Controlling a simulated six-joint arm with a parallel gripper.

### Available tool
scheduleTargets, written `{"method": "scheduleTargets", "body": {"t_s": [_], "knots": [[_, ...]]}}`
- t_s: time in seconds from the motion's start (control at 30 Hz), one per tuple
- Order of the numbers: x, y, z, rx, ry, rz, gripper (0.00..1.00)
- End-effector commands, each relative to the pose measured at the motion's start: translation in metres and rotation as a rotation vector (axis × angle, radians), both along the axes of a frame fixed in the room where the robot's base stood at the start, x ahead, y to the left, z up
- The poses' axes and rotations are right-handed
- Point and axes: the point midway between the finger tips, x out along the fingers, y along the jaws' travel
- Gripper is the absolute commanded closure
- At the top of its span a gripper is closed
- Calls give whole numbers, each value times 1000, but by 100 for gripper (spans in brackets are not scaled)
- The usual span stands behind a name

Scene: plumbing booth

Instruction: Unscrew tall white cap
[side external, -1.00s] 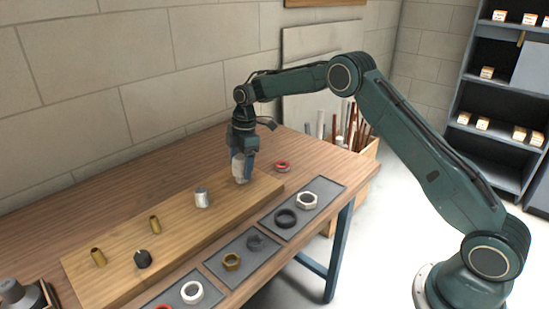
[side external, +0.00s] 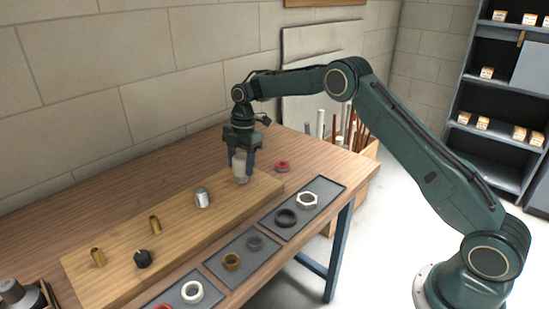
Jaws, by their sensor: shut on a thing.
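The tall white cap (side external: 240,166) stands upright at the far right end of the wooden board (side external: 110,272). My gripper (side external: 241,168) points straight down over it, with its fingers on either side of the cap, shut on it. The upper part of the cap is between the fingers. Whether the cap is still seated on a fitting below cannot be told at this size.
On the board stand a silver fitting (side external: 202,197), two brass fittings (side external: 155,224) and a black knob-like part (side external: 143,259). Grey trays (side external: 327,191) with nuts and rings line the front edge. A red ring (side external: 282,166) lies right of the board.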

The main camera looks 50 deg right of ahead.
Motion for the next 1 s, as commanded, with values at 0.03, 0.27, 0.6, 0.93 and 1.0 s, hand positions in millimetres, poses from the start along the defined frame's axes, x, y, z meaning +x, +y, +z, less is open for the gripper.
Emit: {"method": "scheduleTargets", "body": {"t_s": [0.03, 0.27, 0.6, 0.93, 1.0], "knots": [[0, 0, 0, 0, 0, 1, 70], [0, 0, 0, 0, 1, 87, 70], [-1, 0, 0, 0, 1, 328, 70], [-1, 0, 1, 0, 0, 344, 36], [-1, 0, 1, 0, 1, 343, 22]]}}
